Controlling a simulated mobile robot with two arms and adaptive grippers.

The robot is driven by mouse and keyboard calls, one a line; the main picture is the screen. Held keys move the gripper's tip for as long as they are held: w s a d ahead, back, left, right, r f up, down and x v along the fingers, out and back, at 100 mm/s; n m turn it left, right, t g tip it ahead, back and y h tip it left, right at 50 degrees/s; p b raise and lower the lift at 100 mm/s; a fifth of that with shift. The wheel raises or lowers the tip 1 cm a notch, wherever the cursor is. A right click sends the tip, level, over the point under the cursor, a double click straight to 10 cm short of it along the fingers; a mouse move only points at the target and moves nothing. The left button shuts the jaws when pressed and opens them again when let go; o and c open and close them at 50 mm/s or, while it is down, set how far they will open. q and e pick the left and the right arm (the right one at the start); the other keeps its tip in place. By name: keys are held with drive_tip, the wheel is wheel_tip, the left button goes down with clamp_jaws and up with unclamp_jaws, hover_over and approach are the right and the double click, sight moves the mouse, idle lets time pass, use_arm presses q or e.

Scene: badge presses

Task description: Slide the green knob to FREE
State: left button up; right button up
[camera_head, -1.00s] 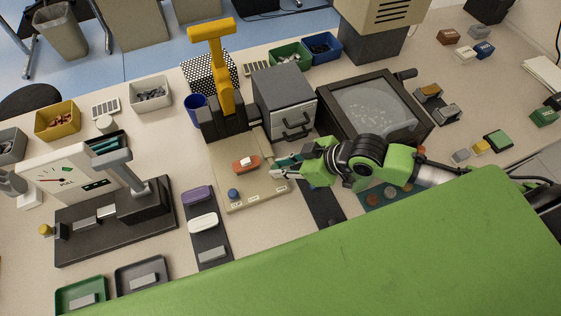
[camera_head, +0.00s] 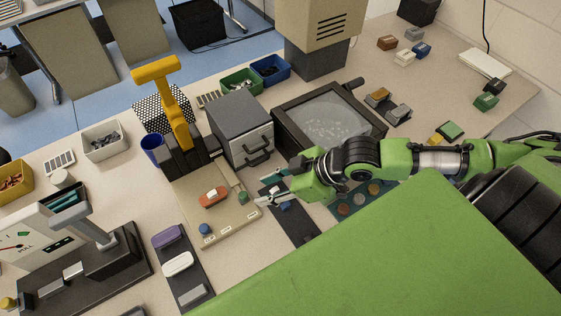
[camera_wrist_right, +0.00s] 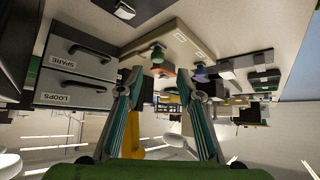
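The green knob (camera_head: 243,198) stands on the right part of the beige base plate (camera_head: 225,222) of the press with the yellow lever (camera_head: 170,98). A blue knob (camera_head: 204,229) stands at the plate's front left, and an orange-red piece with a pale top (camera_head: 213,196) lies between and behind them. Small labels lie along the plate's front edge, too small to read. My right gripper (camera_head: 262,191) is open and empty, just right of the green knob and apart from it. In the right wrist view, the green knob (camera_wrist_right: 157,54) shows beyond the open fingers (camera_wrist_right: 166,85). My left gripper is out of view.
A grey drawer box (camera_head: 240,128) stands behind the gripper. A dark-framed tray (camera_head: 330,122) is at the back right. A dark mat (camera_head: 297,226) lies under the gripper. A strip with purple and white pieces (camera_head: 180,280) lies to the plate's left.

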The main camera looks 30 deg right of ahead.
drive_tip(key=shift+v, duration=2.4)
